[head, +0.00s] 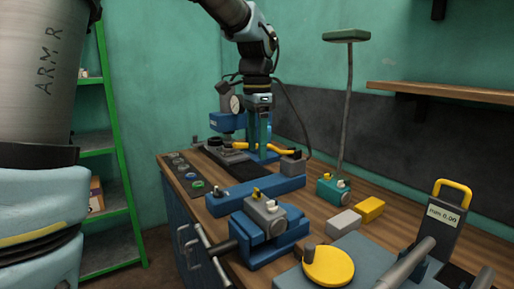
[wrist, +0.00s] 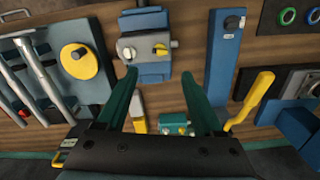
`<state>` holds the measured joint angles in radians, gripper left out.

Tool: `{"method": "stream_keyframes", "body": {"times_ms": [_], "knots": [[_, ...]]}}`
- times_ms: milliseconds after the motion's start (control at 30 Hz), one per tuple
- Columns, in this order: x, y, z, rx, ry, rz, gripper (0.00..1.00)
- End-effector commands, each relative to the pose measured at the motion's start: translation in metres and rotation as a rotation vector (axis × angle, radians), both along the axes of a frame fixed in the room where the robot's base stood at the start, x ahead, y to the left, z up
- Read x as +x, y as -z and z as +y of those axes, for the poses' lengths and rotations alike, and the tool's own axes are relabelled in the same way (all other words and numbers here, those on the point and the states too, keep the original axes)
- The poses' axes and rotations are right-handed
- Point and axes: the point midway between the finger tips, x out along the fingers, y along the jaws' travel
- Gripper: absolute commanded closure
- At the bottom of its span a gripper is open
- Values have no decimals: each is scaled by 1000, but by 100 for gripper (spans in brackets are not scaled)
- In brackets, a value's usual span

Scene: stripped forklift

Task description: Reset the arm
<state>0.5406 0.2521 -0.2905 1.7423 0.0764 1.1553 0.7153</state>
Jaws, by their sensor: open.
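My gripper (head: 263,150) hangs from my arm over the workbench, its fingers pointing down, in the head view. In the wrist view my gripper (wrist: 160,76) has its two teal fingers spread wide apart with nothing between them. A blue vise (head: 268,228) with a grey block in its jaws stands nearer the front of the bench; the vise also shows beyond the fingertips in the wrist view (wrist: 150,70). From the head view I cannot tell how high the fingertips are above the bench.
A yellow-handled tool (head: 285,150) lies near my gripper. A teal box (head: 333,190), grey and yellow blocks (head: 370,209), and a yellow disc (head: 328,265) share the bench. A thin lamp post (head: 347,110) rises behind. A wooden shelf (head: 440,92) juts out at right; green shelving (head: 95,145) stands left.

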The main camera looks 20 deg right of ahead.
Motion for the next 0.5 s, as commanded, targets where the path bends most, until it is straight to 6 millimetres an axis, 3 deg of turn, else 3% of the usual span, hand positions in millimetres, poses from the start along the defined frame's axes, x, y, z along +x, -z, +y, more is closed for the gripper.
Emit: {"method": "stream_keyframes", "body": {"times_ms": [200, 300, 367, 467, 500], "knots": [[0, 1, 0, 0, -1, 0, 31], [4, 6, 11, 0, -45, -2, 31], [9, 15, 28, -2, -118, -7, 31], [20, 40, 75, -10, -324, -19, 31], [23, 53, 99, -17, -430, -26, 31]]}}
